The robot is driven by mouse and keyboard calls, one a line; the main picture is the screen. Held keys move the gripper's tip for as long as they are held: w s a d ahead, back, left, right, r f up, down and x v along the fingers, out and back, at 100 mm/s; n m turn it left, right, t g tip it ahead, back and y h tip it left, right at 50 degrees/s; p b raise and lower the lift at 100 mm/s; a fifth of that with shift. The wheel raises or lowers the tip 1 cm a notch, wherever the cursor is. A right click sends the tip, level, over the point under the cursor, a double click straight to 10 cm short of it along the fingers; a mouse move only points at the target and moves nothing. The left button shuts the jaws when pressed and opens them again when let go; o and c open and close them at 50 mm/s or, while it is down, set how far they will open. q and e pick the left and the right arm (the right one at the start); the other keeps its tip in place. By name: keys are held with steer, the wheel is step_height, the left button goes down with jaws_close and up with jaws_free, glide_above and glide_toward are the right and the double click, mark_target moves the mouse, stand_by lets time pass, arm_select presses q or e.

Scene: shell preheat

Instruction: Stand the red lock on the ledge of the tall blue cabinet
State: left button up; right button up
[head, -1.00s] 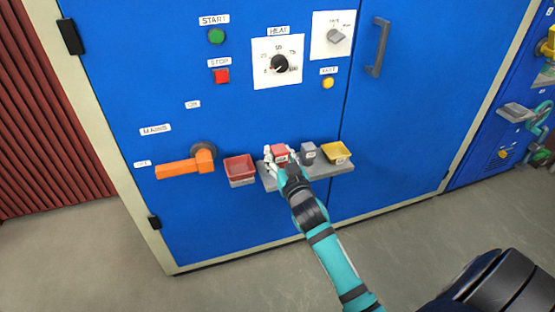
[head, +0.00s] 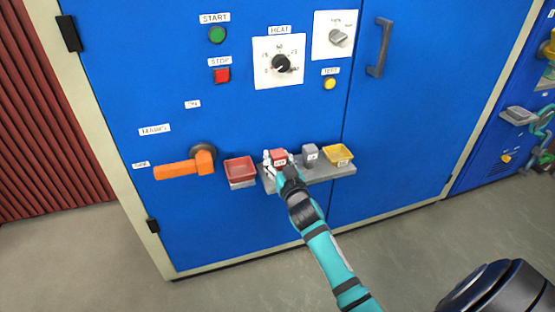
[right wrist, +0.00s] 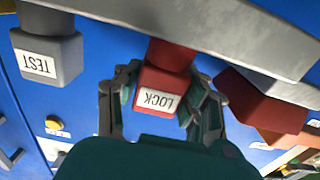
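The red lock (head: 279,156) is upright at the left part of the grey ledge (head: 325,174) on the tall blue cabinet (head: 400,130). In the right wrist view the scene is upside down, and the lock's LOCK label (right wrist: 160,99) faces my gripper. The lock's base meets or nearly meets the ledge; I cannot tell if it bears on it. My right gripper (head: 279,162) has a finger on each side of the lock. In the right wrist view the fingers (right wrist: 162,90) lie close against its sides. My left gripper is not in view.
A red tray (head: 240,170) is just left of the ledge. An orange handle (head: 183,167) sticks out farther left. Knobs and buttons are above.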

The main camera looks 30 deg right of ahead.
mark_target(280, 163)
steer(key=o, duration=0.4)
steer(key=shift+c, duration=0.2)
steer(key=shift+r, duration=0.1)
steer(key=shift+s, duration=0.15)
steer(key=p+v, duration=0.1)
steer(key=v, duration=0.5)
steer(key=shift+s+r, duration=0.1)
steer(key=shift+s, duration=0.15)
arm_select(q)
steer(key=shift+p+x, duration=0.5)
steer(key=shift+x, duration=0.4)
arm_select(e)
steer(key=s+a+f+n+g+y, duration=0.1)
steer(key=s+a+f+g, duration=0.3)
steer(key=s, duration=0.5)
steer(key=s+a+f+n+g+y, duration=0.2)
steer(key=s+a+f+g, duration=0.3)
steer(key=s, duration=0.5)
steer(key=s+a+f+n+g+y, duration=0.1)
steer(key=s+a+f+g, duration=0.4)
steer(key=s, duration=0.5)
steer(key=shift+f+n+y, duration=0.3)
steer(key=shift+f+n, duration=0.1)
steer(key=shift+f, duration=0.2)
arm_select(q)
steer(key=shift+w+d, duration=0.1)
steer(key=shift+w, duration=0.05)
arm_select(e)
steer(key=shift+a, duration=0.1)
